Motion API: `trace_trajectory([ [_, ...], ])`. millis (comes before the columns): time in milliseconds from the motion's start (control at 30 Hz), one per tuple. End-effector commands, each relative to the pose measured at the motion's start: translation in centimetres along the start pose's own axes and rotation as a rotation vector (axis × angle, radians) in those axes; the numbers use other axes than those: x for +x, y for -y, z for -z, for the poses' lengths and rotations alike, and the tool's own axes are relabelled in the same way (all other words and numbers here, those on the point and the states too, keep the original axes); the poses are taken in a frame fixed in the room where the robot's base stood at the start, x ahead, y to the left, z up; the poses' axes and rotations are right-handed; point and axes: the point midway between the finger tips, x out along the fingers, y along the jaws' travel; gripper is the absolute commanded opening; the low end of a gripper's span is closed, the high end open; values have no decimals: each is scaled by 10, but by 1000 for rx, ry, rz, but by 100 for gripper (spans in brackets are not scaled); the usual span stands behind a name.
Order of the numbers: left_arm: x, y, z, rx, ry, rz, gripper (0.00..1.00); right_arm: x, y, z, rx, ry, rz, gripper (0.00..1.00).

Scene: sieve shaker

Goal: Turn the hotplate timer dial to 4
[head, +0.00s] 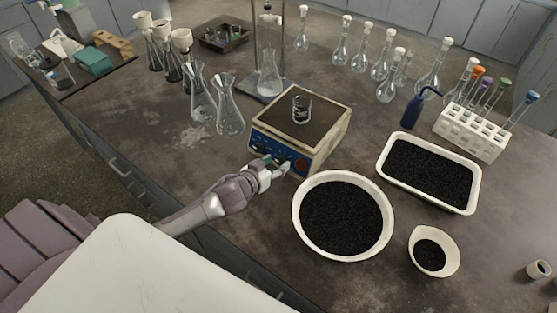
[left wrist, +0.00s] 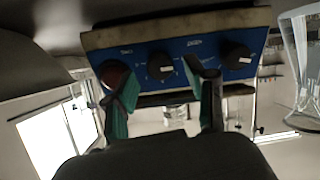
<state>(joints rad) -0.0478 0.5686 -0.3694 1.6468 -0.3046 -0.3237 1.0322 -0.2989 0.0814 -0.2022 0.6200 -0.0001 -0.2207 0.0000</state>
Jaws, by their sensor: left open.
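The hotplate (head: 318,140) stands on the bench, with a blue front panel and a dark top. My left gripper (head: 267,168) is at its front panel, fingers toward the dials. In the left wrist view the blue panel (left wrist: 190,75) shows inverted, with a red knob (left wrist: 114,73), a middle black dial (left wrist: 160,65) and another black dial (left wrist: 235,56). The left gripper (left wrist: 165,82) is open there, with green-padded fingers on either side of the middle dial; I cannot tell whether they touch it. The panel lettering is too small to read. My right gripper is not in view.
A glass beaker (head: 302,108) stands on the hotplate. A round pan (head: 301,231) of black grains is close to its front right, with a rectangular tray (head: 384,180) beyond. Flasks (head: 229,118) stand at its left. The bench left of my gripper is clear.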

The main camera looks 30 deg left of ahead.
Motion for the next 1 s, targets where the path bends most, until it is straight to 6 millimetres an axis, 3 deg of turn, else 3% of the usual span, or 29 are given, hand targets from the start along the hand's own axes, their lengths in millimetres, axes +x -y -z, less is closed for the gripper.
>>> trace_trajectory([
  [200, 19, 0, 0, -2, 0, 0, 56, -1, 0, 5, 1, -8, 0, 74],
  [533, 22, 0, -1, -1, 1, 0, 54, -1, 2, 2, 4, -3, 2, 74],
  [867, 21, 0, -1, -1, 1, 0, 0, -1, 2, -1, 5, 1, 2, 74],
  [1000, 21, 0, -1, 1, 0, 0, 0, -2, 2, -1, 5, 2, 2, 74],
])
